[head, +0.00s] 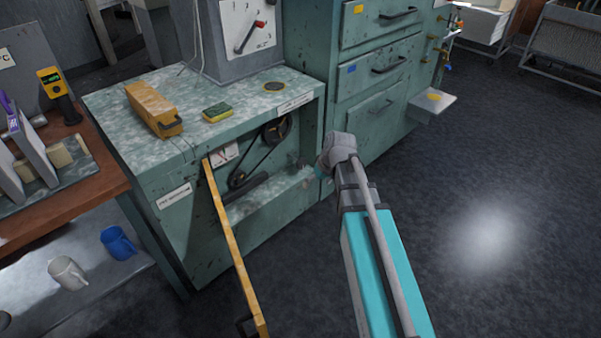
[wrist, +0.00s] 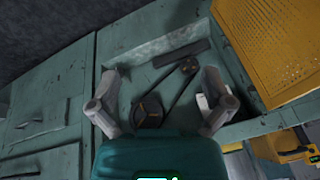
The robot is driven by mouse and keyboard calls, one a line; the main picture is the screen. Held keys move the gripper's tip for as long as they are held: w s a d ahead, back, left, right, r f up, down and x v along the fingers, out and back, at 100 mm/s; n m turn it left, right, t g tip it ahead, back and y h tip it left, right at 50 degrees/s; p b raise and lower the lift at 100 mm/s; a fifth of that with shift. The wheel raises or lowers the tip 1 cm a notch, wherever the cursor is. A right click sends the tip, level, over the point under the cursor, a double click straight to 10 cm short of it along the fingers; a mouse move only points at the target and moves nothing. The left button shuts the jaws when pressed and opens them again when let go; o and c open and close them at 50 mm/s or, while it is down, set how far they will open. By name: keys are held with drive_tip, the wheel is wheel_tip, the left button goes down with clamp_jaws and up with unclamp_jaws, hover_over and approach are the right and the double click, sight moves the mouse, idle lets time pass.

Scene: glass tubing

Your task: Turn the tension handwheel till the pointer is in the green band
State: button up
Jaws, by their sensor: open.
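The tension gauge (head: 224,155) is a small white plate with a dark and reddish pointer mark, at the upper left inside the cabinet's open bay. The pointer's band is too small to read. A black belt (head: 256,158) runs from an upper right pulley (head: 276,129) to a lower left pulley (head: 237,180); the belt (wrist: 173,92) also shows in the wrist view. I cannot pick out the tension handwheel for certain. My gripper (wrist: 160,76) is open and empty, facing the bay, its fingers apart on either side of the belt in the picture. In the head view my wrist partly hides it.
A yellow guard door (head: 232,240) stands open at the bay's left; its perforated panel (wrist: 268,45) fills the wrist view's right. A yellow block (head: 152,105) and a sponge (head: 217,112) lie on the cabinet top. Drawers (head: 380,70) stand behind.

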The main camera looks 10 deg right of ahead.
drive_tip(key=w+d+f+n+t+y+b, duration=0.2)
drive_tip(key=w+f+n+t+y+b, duration=0.15)
drive_tip(key=w+f+b, duration=1.5)
drive_tip(key=n+t+b, duration=0.2)
drive_tip(key=t+b, duration=0.4)
drive_tip(key=b, duration=1.3)
approach(303, 163)
drive_tip(key=s+d, duration=0.2)
drive_tip(key=shift+w+a+r+y, duration=0.1)
drive_tip(key=shift+a+r+y, duration=0.05)
drive_tip(key=shift+r+y, duration=0.15)
drive_tip(key=shift+w, duration=0.1)
drive_tip(key=b+x, duration=0.5)
drive_tip(key=x, duration=0.8)
drive_tip(key=shift+w+a+f, duration=0.15)
drive_tip(key=shift+a+f, duration=0.1)
drive_tip(key=shift+f, duration=0.05)
drive_tip(key=c, duration=0.8)
drive_tip(key=shift+m+g, duration=0.25)
